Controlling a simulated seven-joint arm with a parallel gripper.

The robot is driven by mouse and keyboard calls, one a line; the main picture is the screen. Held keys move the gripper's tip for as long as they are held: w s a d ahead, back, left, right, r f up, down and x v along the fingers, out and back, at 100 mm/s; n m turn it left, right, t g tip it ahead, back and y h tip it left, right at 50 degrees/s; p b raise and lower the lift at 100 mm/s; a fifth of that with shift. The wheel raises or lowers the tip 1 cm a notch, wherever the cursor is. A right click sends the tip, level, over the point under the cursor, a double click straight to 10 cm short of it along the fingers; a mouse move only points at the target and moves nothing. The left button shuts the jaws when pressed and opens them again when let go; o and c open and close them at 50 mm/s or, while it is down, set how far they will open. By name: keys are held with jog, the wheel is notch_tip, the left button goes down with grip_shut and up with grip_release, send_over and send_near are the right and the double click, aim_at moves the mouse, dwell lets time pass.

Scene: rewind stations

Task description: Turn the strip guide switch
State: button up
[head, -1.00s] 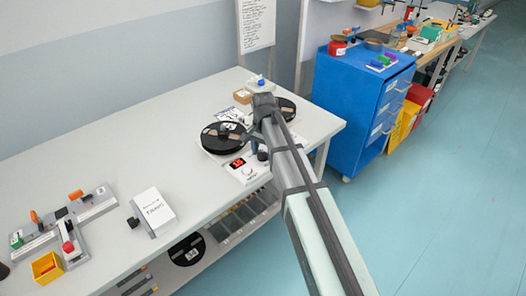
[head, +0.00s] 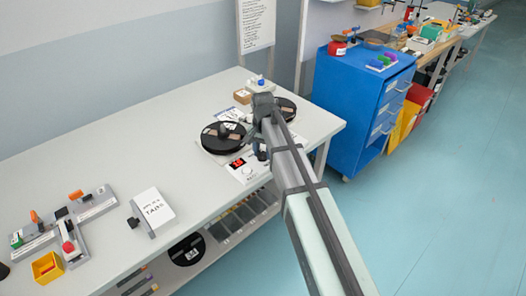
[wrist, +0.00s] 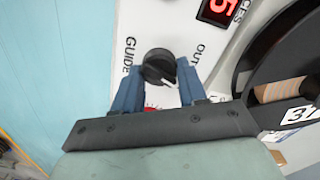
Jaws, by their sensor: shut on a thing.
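The strip guide switch is a round black knob (wrist: 158,65) with a pale pointer mark, on a white panel (wrist: 178,25) lettered GUIDE and OUT in the wrist view. The pointer mark aims toward the lower right of that picture. My gripper (wrist: 160,70) is shut on the knob, with one blue finger on each side of it. In the head view my gripper (head: 260,146) is at the front of the rewind station, right of its red display (head: 238,163). There my arm and fingers largely hide the knob.
A black reel (head: 222,137) is left of my gripper and another (head: 286,108) is behind it. A small box (head: 242,97) stands behind the station. A white TAPE box (head: 154,209) is farther left on the table (head: 120,150). A blue cabinet (head: 345,105) stands to the right.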

aim_at(262, 152)
jog(key=n, duration=0.5)
jog(key=shift+a, duration=0.1)
jog(key=shift+n, duration=2.5)
jog(key=shift+a, duration=0.1)
jog(key=o, duration=1.1)
jog(key=shift+c, duration=0.2)
jog(key=shift+r, duration=0.1)
notch_tip(262, 152, up, 14)
jog(key=shift+f, duration=0.2)
